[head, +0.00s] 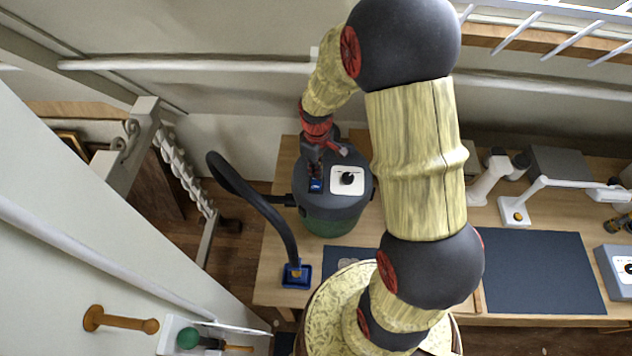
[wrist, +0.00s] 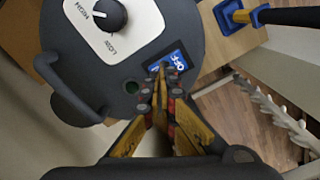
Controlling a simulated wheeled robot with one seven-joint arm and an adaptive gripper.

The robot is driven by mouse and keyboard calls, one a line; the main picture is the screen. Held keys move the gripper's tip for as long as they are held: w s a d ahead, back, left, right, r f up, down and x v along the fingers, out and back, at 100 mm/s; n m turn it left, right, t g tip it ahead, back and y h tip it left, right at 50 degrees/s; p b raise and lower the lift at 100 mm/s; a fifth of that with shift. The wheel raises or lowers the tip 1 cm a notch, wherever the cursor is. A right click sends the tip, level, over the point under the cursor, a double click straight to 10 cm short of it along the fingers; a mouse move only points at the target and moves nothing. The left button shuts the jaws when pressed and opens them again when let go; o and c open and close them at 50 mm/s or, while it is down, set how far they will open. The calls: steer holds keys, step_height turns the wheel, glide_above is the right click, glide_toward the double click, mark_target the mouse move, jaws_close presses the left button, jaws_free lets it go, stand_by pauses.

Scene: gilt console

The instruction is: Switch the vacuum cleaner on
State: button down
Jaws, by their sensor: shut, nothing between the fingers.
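The vacuum cleaner (head: 333,215) has a dark grey lid and a green body, and stands on the wooden table. Its lid shows in the wrist view (wrist: 75,70). On the lid is a blue switch (head: 315,187) that reads "OFF" in the wrist view (wrist: 180,57). A small dark green round spot (wrist: 132,87) lies near the switch. My gripper (head: 315,174) is shut and empty, its fingertips (wrist: 163,72) at the switch's edge, partly covering it. I cannot tell whether they touch it.
A black hose (head: 262,205) curves left of the vacuum to a blue nozzle (head: 297,275). A handle (wrist: 75,90) stands up from the lid. A white lamp (head: 515,212), a dark mat (head: 535,270) and a grey box (head: 615,268) are on the right.

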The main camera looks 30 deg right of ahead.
steer(key=shift+r+p, duration=1.45)
steer(key=shift+r, duration=1.3)
steer(key=shift+f, duration=0.1)
